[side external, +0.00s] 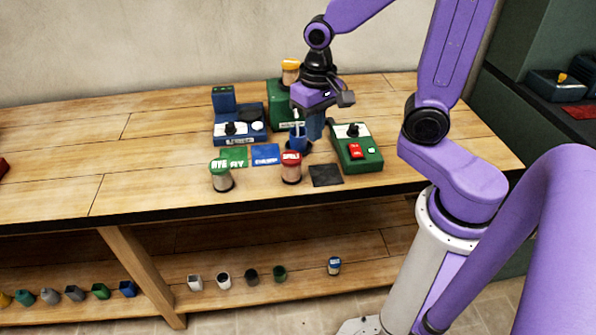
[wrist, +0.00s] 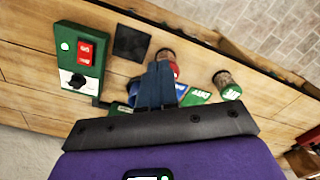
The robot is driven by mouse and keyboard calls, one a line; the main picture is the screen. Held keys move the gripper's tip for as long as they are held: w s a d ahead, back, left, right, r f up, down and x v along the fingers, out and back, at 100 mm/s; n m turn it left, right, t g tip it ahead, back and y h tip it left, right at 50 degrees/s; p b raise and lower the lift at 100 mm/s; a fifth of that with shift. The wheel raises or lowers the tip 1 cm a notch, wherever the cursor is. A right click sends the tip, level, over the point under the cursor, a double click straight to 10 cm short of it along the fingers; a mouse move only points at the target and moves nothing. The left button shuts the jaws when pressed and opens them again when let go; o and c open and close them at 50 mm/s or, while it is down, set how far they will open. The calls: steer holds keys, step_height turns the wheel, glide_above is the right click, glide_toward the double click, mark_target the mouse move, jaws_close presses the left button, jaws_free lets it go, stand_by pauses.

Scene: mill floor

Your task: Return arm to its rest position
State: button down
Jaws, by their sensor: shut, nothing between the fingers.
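My gripper (side external: 302,140) is over the middle of the wooden workbench (side external: 60,185), pointing down, with its blue fingers together and nothing between them. In the wrist view the closed fingers (wrist: 155,85) show at the centre, beside the red-lidded jar. My arm is bent over the bench from its base on the right. Whether the fingertips touch anything is hard to tell.
Close around my gripper are a red-lidded jar (side external: 291,170), a green-lidded jar (side external: 221,176), a blue machine (side external: 240,128), a green control box (side external: 357,150) and a green block (side external: 280,97) bearing an orange-lidded jar (side external: 290,72). A black pad (side external: 326,176) lies in front. The bench's left is mostly clear.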

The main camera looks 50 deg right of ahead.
steer(key=s+a+r+n, duration=0.2)
steer(key=s+a+n, duration=0.1)
steer(key=s+n, duration=1.2)
steer(key=shift+s, duration=0.4)
